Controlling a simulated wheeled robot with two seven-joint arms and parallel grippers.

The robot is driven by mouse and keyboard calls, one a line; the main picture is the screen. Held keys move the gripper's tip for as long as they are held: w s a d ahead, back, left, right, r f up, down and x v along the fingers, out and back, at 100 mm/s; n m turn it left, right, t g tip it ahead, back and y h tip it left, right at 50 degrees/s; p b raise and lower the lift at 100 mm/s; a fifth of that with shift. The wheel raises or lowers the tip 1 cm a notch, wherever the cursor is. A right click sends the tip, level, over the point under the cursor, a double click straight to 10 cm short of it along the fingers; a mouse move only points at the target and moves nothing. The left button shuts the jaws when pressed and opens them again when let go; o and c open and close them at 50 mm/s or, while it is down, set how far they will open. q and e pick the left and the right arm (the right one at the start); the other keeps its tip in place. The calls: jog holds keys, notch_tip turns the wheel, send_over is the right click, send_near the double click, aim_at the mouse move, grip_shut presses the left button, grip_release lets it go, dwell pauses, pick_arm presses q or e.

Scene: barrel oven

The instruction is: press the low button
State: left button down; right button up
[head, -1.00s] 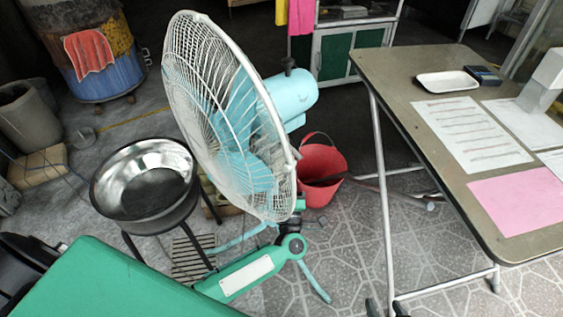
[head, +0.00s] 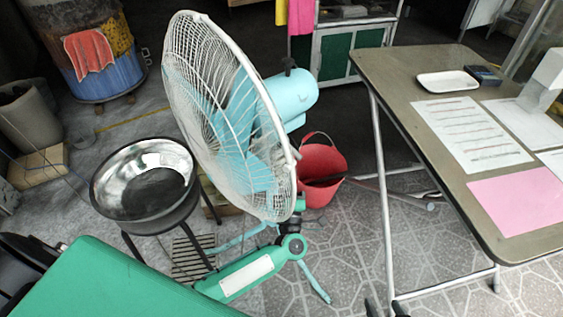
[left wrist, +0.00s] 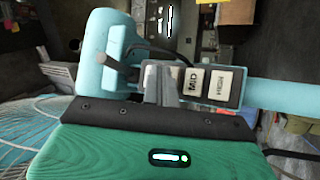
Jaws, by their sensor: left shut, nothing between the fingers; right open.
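A fan with a light blue body (head: 290,95) and a white wire cage (head: 225,120) stands in the middle of the head view. In the left wrist view, the fan's blue housing (left wrist: 104,50) carries a dark panel with a row of pale buttons. One button reads MID (left wrist: 193,79) and the one to its right seems to read HIGH (left wrist: 219,84). My left gripper (left wrist: 160,78) is shut and empty, its tips over the left part of the row. It partly hides the buttons there; contact cannot be told. My right gripper (head: 384,306) is open at the bottom edge.
A table (head: 395,70) with papers and a white tray (head: 448,81) stands at right. A red bucket (head: 322,175) is on the floor behind the fan. A metal bowl (head: 145,180) on a dark stand is at left. Tiled floor between fan and table is mostly clear.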

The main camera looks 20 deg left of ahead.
pick_arm(q)
jog(key=shift+a, duration=0.1)
dwell(0.6)
jog(key=shift+w+a, duration=0.15)
jog(key=shift+a, duration=0.15)
jog(key=shift+w+a, duration=0.2)
jog(key=shift+a, duration=0.15)
dwell(0.7)
jog(key=shift+d, duration=0.15)
jog(key=shift+s+d+p, duration=0.3)
jog(key=shift+s+d, duration=0.1)
jog(key=shift+d, duration=0.2)
jog(key=shift+d, duration=0.1)
jog(key=shift+s+d, duration=0.4)
jog(key=shift+d, duration=0.3)
jog(key=shift+s+d, duration=0.35)
jog(key=shift+d, duration=0.4)
jog(key=shift+s+d, duration=0.4)
jog(key=shift+d, duration=0.3)
